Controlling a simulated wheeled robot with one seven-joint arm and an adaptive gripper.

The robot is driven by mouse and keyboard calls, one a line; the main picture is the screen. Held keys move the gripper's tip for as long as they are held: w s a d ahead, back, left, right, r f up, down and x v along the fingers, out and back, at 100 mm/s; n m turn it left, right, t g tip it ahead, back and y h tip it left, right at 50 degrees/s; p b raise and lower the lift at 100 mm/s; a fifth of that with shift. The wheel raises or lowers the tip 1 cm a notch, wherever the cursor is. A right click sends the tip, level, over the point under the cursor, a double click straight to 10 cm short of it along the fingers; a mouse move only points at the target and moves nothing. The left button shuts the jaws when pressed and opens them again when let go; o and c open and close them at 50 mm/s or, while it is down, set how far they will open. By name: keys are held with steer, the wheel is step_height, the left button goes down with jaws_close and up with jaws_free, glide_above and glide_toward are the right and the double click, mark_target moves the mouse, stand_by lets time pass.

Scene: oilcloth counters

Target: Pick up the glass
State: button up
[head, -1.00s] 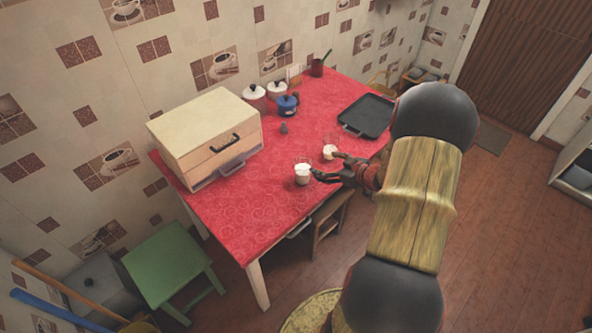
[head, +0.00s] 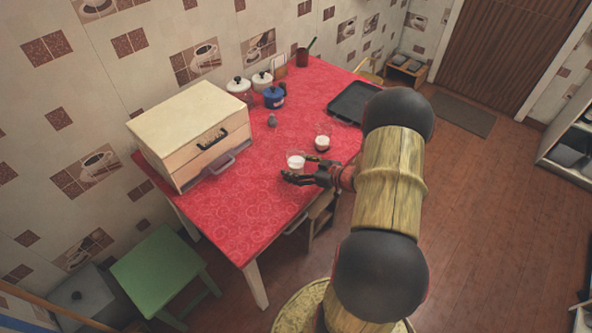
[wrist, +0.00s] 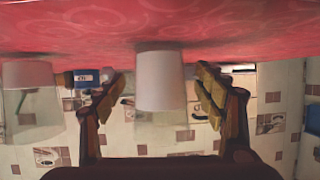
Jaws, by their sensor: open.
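The near glass (head: 296,161), clear with something white in its bottom part, stands upright on the red table (head: 240,215). In the wrist view, which is upside down, the same glass (wrist: 160,82) sits between the spread fingers of my gripper (wrist: 161,78), with gaps on both sides. In the head view my open gripper (head: 299,170) is right at this glass, low over the table. A second similar glass (head: 322,143) stands behind and to the right; it also shows at the left of the wrist view (wrist: 30,85), outside the fingers.
A wooden drawer box (head: 195,130) stands at the table's left. White lidded pots (head: 262,81), a blue pot (head: 274,97) and a small grey item (head: 271,120) stand behind the glasses. A black tray (head: 353,103) lies at the right. The table's front is clear.

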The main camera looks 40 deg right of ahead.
steer(key=shift+w, duration=0.15)
steer(key=shift+c, duration=1)
steer(key=c, duration=1.4)
